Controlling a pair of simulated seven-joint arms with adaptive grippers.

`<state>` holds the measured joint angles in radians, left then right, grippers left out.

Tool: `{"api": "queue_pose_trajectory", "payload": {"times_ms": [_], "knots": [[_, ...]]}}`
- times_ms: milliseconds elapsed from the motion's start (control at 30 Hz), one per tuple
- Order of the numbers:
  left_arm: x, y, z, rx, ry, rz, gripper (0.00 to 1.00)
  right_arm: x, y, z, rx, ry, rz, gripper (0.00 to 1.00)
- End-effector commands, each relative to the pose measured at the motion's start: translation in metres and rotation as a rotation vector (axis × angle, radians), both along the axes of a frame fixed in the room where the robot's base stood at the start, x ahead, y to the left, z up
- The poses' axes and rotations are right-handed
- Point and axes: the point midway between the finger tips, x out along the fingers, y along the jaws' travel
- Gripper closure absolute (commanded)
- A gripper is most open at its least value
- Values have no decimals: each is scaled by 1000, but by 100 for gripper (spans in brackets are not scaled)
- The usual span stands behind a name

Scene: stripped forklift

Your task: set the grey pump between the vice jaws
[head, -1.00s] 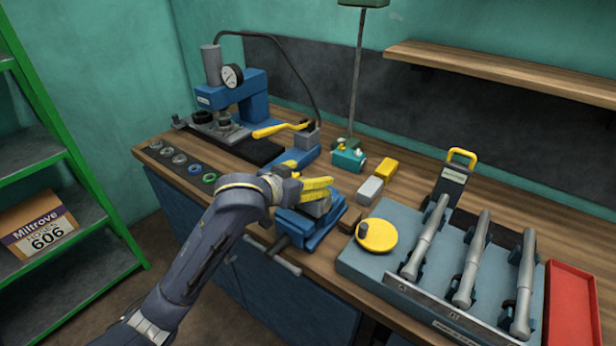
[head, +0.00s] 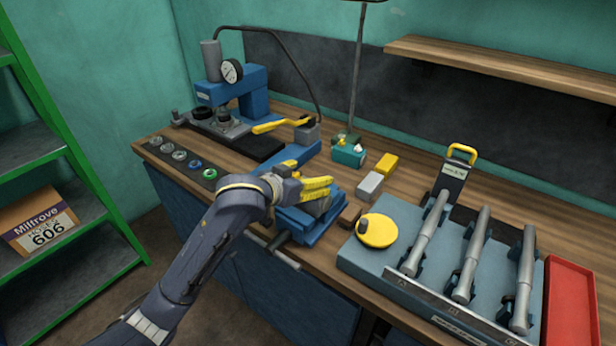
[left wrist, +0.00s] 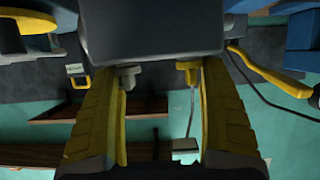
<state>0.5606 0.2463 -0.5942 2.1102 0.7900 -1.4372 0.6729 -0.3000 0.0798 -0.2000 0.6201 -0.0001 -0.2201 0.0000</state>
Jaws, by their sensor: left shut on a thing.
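My left gripper (head: 318,188) has yellow fingers and is shut on the grey pump (head: 318,206), which shows only as a small grey patch below the fingers in the head view. In the left wrist view the pump (left wrist: 150,35) is a dark grey block with two small fittings, between the finger ends of the gripper (left wrist: 155,70). The blue vice (head: 312,233) is at the bench's front edge, directly under the gripper. The fingers and pump hide its jaws, so I cannot tell whether the pump touches them. My right gripper is out of view.
A blue press (head: 250,90) with a gauge stands at the back left. Right of the vice are a brown block (head: 349,216), a grey block (head: 370,186), a yellow disc (head: 377,231) and a rack (head: 400,270) holding grey cylinders. A red tray (head: 570,305) lies far right.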

Motion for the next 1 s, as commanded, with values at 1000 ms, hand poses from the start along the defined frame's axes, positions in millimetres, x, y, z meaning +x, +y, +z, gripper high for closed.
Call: {"api": "queue_pose_trajectory", "payload": {"times_ms": [1000], "knots": [[0, 0, -14, -2, -5, 0, 70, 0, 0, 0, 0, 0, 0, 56]]}}
